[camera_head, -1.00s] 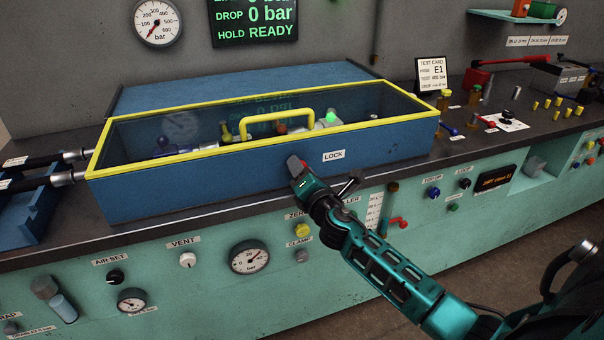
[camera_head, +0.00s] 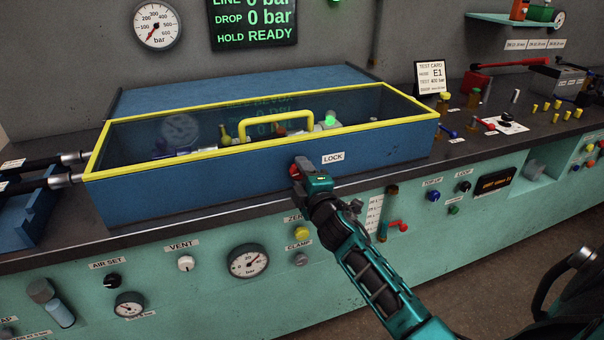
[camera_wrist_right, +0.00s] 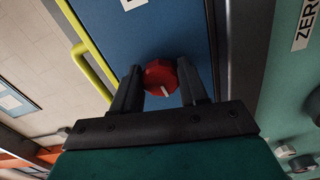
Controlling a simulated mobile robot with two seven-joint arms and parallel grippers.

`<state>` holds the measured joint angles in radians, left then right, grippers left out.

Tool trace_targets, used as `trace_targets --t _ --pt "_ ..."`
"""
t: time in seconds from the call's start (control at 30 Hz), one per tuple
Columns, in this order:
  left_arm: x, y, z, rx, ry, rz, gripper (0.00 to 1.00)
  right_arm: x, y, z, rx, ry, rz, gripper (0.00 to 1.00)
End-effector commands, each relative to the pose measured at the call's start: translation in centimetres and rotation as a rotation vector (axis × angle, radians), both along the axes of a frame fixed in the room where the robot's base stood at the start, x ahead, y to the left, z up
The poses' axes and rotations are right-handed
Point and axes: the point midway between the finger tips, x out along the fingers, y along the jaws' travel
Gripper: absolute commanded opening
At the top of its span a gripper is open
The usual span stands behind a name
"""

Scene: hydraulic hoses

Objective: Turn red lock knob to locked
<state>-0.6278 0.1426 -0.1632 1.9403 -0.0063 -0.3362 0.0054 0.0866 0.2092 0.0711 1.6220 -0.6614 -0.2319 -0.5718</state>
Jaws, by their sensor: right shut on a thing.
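The red lock knob (camera_wrist_right: 161,78) sits on the blue front wall of the test box, and its pale pointer mark shows in the right wrist view. In the head view only a bit of the red knob (camera_head: 295,172) shows, beside the LOCK label (camera_head: 333,157). My right gripper (camera_wrist_right: 163,90) is at the knob with one dark finger on each side, shut on it. In the head view the right gripper (camera_head: 298,170) reaches the box front from the lower right and hides most of the knob. My left gripper is not in view.
The blue box (camera_head: 190,192) has a closed clear lid with a yellow frame and yellow handle (camera_head: 277,121). Below the bench edge are a yellow ZERO button (camera_head: 302,232), a CLAMP knob (camera_head: 300,259) and a gauge (camera_head: 248,261), close to my right arm.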

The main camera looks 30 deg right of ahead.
Motion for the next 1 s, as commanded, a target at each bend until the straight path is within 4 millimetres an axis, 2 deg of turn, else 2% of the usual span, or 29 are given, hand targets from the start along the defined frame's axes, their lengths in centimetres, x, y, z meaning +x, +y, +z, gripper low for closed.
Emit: trace_targets --t 0.3,0.83,0.87,1.0 --pt "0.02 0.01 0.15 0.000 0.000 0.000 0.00 0.09 -0.27 0.35 0.107 -0.033 -0.004 0.13" --pt "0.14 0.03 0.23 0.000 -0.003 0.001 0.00 0.09 -0.26 0.35 0.128 -0.038 -0.004 0.13" --pt "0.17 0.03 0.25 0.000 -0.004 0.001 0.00 0.09 -0.25 0.35 0.128 -0.038 -0.004 0.46" --pt "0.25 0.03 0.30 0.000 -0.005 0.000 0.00 0.09 -0.22 0.28 0.127 -0.037 -0.004 0.59"
